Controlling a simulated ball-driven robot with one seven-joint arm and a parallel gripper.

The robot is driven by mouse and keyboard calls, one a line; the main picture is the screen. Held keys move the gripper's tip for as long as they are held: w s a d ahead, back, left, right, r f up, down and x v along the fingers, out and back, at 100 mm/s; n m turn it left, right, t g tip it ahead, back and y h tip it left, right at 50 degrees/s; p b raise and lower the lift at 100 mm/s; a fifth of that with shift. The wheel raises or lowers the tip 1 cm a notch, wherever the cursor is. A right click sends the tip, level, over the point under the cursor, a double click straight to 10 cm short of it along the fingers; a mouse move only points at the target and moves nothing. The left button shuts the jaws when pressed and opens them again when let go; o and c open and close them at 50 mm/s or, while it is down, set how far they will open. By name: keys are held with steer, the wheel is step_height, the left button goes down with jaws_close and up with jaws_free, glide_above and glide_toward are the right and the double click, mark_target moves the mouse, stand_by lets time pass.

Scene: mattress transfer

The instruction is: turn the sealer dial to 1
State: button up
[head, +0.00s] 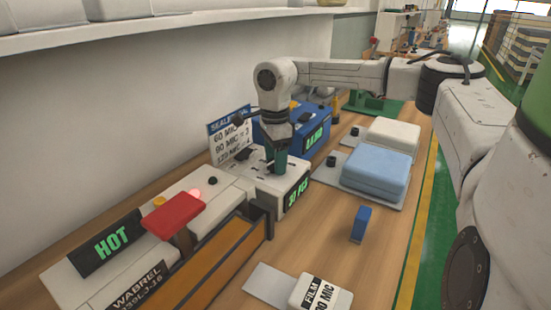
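The sealer is a long white machine (120,262) along the wall at the left, with a green "HOT" display (112,242) and a red handle pad (172,213). A small black knob (212,181) sits on its white top near a glowing red light; I cannot read any dial mark. A card (229,140) headed "SEALER" lists MIC values with numbers, partly hidden by my arm. My gripper (277,170) points down over a white box (262,190) with a green "PCS" display. Its fingertips are too small and overlapped to show whether they are open or touch the box.
A blue box (310,132) with a green display stands behind my gripper. A blue folded pad (376,171) and a white one (394,135) lie at the right. A small blue block (361,223) and a "FILM" label block (322,293) are nearer. Bare wood lies between them.

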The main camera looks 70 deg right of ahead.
steer(key=shift+o, duration=0.8)
step_height(320, 180, up, 11)
steer(key=shift+f, duration=0.15)
steer(key=shift+w+d, duration=0.1)
